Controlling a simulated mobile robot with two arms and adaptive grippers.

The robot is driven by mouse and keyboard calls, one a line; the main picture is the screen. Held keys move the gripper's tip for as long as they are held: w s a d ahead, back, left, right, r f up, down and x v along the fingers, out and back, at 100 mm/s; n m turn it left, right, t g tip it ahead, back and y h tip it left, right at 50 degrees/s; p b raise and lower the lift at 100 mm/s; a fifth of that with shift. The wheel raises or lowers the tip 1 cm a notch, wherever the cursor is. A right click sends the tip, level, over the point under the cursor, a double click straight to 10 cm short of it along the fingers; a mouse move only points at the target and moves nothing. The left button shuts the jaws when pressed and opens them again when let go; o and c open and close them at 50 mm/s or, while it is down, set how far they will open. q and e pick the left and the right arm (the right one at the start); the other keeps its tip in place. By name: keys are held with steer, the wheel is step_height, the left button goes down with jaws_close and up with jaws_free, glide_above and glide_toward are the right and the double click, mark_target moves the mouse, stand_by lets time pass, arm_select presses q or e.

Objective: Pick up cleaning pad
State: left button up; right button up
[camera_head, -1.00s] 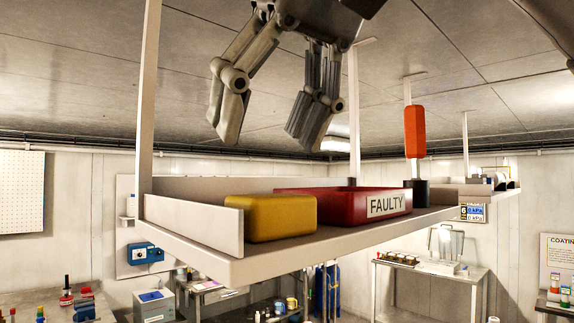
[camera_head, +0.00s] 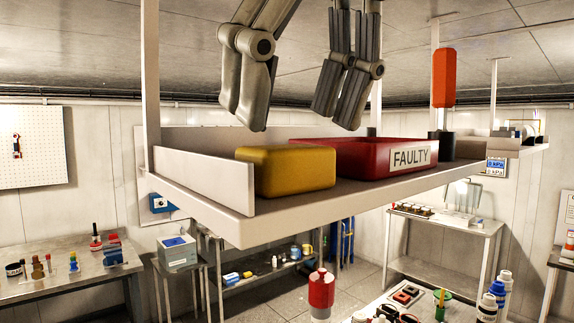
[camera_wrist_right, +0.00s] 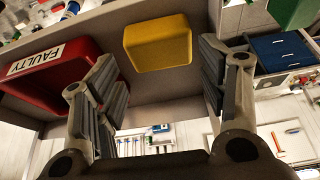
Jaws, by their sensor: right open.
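The cleaning pad appears to be the yellow rounded block (camera_head: 285,172) on the hanging shelf, at its left end, beside the red bin. It also shows between my fingers in the right wrist view (camera_wrist_right: 157,43). My right gripper (camera_head: 300,122) is open and empty above the shelf, its fingers pointing down over the area of the yellow block and the red bin. In the right wrist view the gripper (camera_wrist_right: 160,100) has its fingers wide apart, with the block farther off and not touched. My left gripper is not in view.
A red bin labelled FAULTY (camera_head: 355,157) stands right of the block. The hanging shelf (camera_head: 270,215) has a raised side panel (camera_head: 205,180) at the left. An orange-handled tool (camera_head: 443,80) stands right of the bin. Benches with bottles and small parts stand below.

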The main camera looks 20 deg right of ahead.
mark_target(290, 146)
step_height(290, 146, down, 3)
steer(key=shift+a+r, duration=0.1)
steer(key=shift+a, duration=0.05)
steer(key=shift+w+f, duration=0.55)
steer(key=shift+f, duration=0.25)
steer(key=shift+s+a, duration=0.1)
steer(key=shift+c, duration=2)
